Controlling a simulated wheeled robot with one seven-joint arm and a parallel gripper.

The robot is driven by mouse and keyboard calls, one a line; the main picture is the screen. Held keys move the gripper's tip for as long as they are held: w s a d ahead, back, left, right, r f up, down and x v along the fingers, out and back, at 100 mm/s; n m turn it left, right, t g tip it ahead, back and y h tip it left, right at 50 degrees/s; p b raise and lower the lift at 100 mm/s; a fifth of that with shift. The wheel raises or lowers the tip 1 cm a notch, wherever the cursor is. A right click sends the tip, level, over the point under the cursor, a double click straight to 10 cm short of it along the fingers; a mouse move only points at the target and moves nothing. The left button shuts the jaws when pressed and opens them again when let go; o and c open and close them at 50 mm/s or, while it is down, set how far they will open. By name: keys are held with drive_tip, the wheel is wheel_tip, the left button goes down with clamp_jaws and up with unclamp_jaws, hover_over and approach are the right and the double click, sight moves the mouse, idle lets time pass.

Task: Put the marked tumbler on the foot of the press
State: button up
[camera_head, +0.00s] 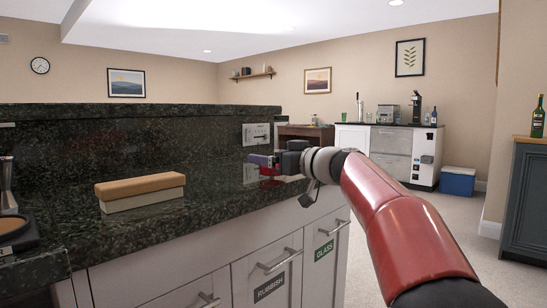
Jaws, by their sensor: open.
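My gripper (264,166) is over the right end of the dark granite counter (215,190), pointing left, with its jaws open. Its fingers are small in the view and partly merge with their reflection in the counter. A small pale shape (250,174) shows beside the fingertips; I cannot tell whether it is a thing or part of the gripper. I cannot make out a marked tumbler. A tall dark appliance (416,108) stands on the far back counter; I cannot tell whether it is the press.
A wood-topped block (140,191) lies on the near counter. A cut-off round item (14,232) is at the left edge. A raised granite ledge (140,108) runs behind. Drawers labelled rubbish (269,286) and glass (324,250) are below. A blue cooler (457,183) stands on the floor.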

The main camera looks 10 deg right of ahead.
drive_tip(key=shift+r+p, duration=0.15)
drive_tip(key=shift+p, duration=0.3)
drive_tip(key=b+v, duration=0.2)
drive_tip(key=v, duration=0.5)
drive_tip(key=shift+r, duration=0.2)
drive_tip(key=shift+o, duration=0.5)
drive_tip(key=shift+s+d, duration=0.2)
drive_tip(key=x, duration=0.8)
drive_tip(key=shift+r, duration=0.25)
drive_tip(key=shift+s, duration=0.1)
drive_tip(key=c, duration=1.4)
drive_tip(key=shift+r, duration=0.25)
